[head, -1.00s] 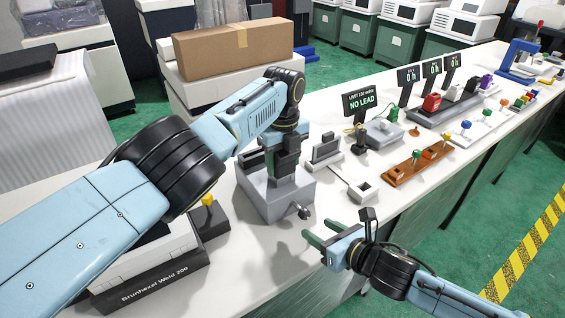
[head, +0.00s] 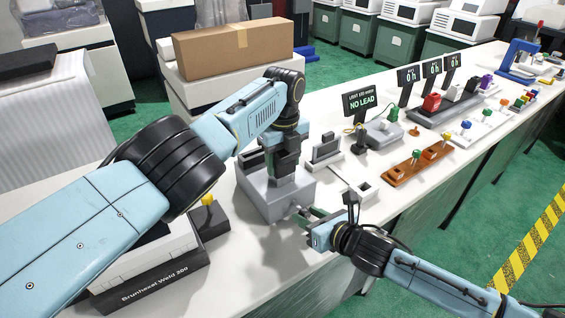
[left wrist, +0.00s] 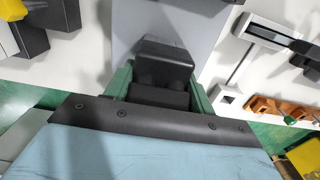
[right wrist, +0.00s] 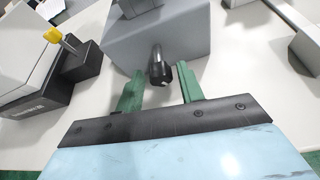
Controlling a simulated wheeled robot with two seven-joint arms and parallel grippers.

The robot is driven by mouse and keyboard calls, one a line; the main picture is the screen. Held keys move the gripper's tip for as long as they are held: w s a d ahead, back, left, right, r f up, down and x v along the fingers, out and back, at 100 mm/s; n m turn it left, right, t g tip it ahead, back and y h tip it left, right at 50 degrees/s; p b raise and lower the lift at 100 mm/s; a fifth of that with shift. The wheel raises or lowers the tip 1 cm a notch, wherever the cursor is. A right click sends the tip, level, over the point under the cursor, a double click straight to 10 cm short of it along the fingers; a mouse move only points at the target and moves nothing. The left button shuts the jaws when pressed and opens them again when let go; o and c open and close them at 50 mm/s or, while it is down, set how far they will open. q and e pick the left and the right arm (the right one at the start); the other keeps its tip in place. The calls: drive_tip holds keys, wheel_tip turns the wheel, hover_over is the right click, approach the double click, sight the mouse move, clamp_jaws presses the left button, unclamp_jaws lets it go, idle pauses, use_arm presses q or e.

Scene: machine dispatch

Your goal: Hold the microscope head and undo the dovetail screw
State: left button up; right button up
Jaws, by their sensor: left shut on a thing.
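The grey microscope base (head: 262,200) stands on the white bench, and its top also shows in the left wrist view (left wrist: 165,22). My left gripper (head: 282,160) is shut on the dark microscope head (left wrist: 165,65), which sits over the base. Most of the head is hidden by the gripper in the head view. The dovetail screw (right wrist: 158,66), a black knob on a grey shaft, sticks out of the base's front face. My right gripper (right wrist: 158,84) is open, its green fingers on either side of the knob's end, with gaps showing.
A black box with a yellow-topped lever (right wrist: 68,45) stands left of the base. A grey slotted block (head: 325,148), a small white block (head: 363,190) and an orange-brown switch strip (head: 415,163) are to the right. A "NO LEAD" sign (head: 361,103) stands behind.

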drive_tip(key=c, duration=0.6)
drive_tip(key=n+t+h, duration=0.1)
drive_tip(key=n, duration=0.1)
drive_tip(key=shift+s+a+n+h, duration=0.1)
drive_tip(key=shift+n+h, duration=0.2)
drive_tip(key=shift+n, duration=0.4)
drive_tip(key=shift+a+f+n+t+h, duration=0.1)
drive_tip(key=shift+n+t+h, duration=0.75)
drive_tip(key=shift+n, duration=0.35)
drive_tip(key=o, duration=1)
drive_tip(key=shift+s, duration=0.1)
drive_tip(key=shift+s+d, duration=0.6)
drive_tip(key=shift+s, duration=0.2)
drive_tip(key=shift+s+d, duration=0.55)
drive_tip(key=shift+s, duration=0.25)
